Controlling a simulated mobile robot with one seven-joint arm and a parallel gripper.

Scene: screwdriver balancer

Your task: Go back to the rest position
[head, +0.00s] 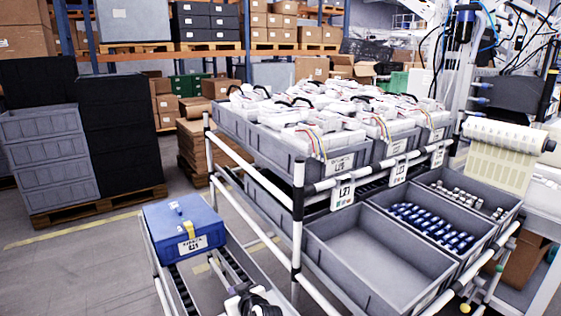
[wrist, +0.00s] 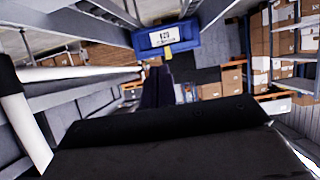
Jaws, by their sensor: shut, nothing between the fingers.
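My gripper (wrist: 157,84) shows in the wrist view as narrow dark fingers together beyond the broad black body at the bottom. It is shut and nothing shows between the fingers. The fingers point toward a blue box (wrist: 168,37) with a white label and a yellow strap, and appear apart from it. In the head view the same blue box (head: 185,243) sits closed on a low roller cart. A white and black part at the bottom edge of the head view seems to be my arm; the fingers cannot be made out there.
A rack with white rails (head: 298,215) stands right of the cart. It holds an empty grey bin (head: 330,275), bins of small parts (head: 430,228), and upper bins of white parts (head: 340,163). Stacked crates (head: 50,150) stand on a pallet at left. Floor (head: 75,270) left of the cart is clear.

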